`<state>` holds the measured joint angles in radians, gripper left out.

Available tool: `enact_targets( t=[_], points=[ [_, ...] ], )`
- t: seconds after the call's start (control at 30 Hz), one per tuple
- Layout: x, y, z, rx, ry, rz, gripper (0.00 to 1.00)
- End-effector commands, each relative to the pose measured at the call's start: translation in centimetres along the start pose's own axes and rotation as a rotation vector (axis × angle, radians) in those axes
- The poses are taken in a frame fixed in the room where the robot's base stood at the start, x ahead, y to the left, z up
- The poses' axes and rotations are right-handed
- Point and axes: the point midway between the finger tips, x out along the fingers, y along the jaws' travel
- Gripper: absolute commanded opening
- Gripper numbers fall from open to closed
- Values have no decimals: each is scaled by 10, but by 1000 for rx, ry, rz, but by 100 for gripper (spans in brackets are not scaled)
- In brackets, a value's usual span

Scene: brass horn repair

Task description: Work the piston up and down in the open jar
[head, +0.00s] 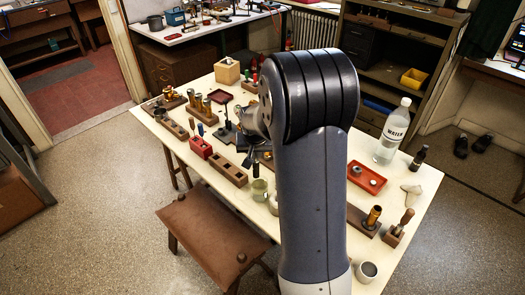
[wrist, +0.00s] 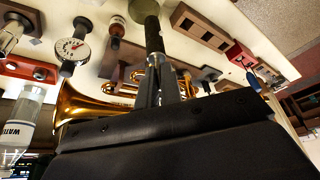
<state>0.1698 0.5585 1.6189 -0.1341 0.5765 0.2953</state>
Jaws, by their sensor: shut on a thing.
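The open jar (head: 259,190) is a small greenish glass on the near side of the table. In the wrist view its greenish round shape (wrist: 145,8) is cut by the top edge. My gripper (head: 254,162) is above the jar, partly hidden by my own arm. In the wrist view my gripper (wrist: 160,88) is shut on a slim dark piece, the piston (wrist: 153,38), which points toward the jar. The views do not show clearly whether the piston's end is inside the jar or just over it.
A brass horn (wrist: 90,106) lies close beside my gripper. A wooden block with square holes (head: 228,170) and a red block (head: 201,147) stand left of the jar. A water bottle (head: 392,130) and red tray (head: 366,178) are at right. A stool (head: 212,235) stands in front.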

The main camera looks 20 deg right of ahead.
Motion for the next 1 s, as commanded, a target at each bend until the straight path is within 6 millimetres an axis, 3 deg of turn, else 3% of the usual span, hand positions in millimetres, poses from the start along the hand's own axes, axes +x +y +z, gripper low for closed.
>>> enact_targets(
  t=[0.17, 0.7, 1.0],
  points=[
    [-6, 12, -13, 45, 3, 23, 0],
    [26, 11, 1, 43, 2, 22, 0],
    [27, 11, 1, 43, 3, 22, 0]
  ],
)
